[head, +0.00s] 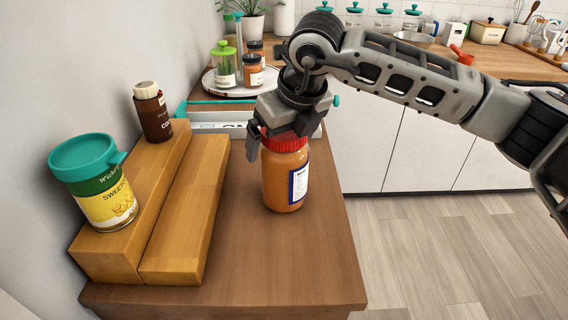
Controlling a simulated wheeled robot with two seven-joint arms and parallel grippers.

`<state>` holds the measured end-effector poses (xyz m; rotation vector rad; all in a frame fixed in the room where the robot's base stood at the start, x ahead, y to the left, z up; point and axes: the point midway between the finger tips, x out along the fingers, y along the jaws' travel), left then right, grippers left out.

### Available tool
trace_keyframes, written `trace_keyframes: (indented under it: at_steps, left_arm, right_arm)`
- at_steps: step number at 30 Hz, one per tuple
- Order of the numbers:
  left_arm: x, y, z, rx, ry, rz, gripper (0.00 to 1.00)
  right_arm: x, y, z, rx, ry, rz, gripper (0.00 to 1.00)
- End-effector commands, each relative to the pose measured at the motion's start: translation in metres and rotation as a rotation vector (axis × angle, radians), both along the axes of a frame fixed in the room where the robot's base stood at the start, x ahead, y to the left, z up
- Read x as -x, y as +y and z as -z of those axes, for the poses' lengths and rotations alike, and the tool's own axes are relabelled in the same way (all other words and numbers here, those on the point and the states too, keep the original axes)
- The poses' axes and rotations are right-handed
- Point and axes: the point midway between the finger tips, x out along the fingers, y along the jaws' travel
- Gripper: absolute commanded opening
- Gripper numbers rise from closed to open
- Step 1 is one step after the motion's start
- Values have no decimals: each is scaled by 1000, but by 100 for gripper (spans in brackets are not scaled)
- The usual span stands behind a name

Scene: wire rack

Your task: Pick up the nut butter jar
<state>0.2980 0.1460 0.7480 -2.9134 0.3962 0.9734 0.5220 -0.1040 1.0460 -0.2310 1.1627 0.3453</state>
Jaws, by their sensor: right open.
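The nut butter jar (282,185) stands upright on the wooden counter, with orange-brown contents, a red lid and a white and blue label on its right side. My right gripper (272,150) comes down from above and is at the jar's lid. One finger shows to the left of the lid, and the gripper hides part of the lid's top. The gripper is open; whether a finger touches the jar I cannot tell. My left gripper is not in view.
A stepped wooden riser (190,205) stands left of the jar, holding a teal-lidded yellow tin (105,205) and a brown bottle (153,115). Behind are a box (205,122) and a round tray (212,84) with several jars. The counter in front of the jar is clear.

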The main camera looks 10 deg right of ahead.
Motion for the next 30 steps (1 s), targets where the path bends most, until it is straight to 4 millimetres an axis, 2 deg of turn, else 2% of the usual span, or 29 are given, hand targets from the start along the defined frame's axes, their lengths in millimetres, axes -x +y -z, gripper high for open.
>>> trace_keyframes:
  at_steps: [3,10,18,20,30]
  left_arm:
    - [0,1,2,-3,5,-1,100]
    - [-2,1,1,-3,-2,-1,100]
    - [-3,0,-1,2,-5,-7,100]
    - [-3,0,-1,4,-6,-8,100]
    - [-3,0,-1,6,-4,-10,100]
  right_arm:
    - [-3,2,9,-1,1,-2,100]
    - [-3,2,10,-1,-1,-1,100]
    - [-3,2,10,-1,-1,-1,25]
    - [-3,2,10,-1,-1,-1,10]
    - [-4,2,3,-5,-8,-1,9]
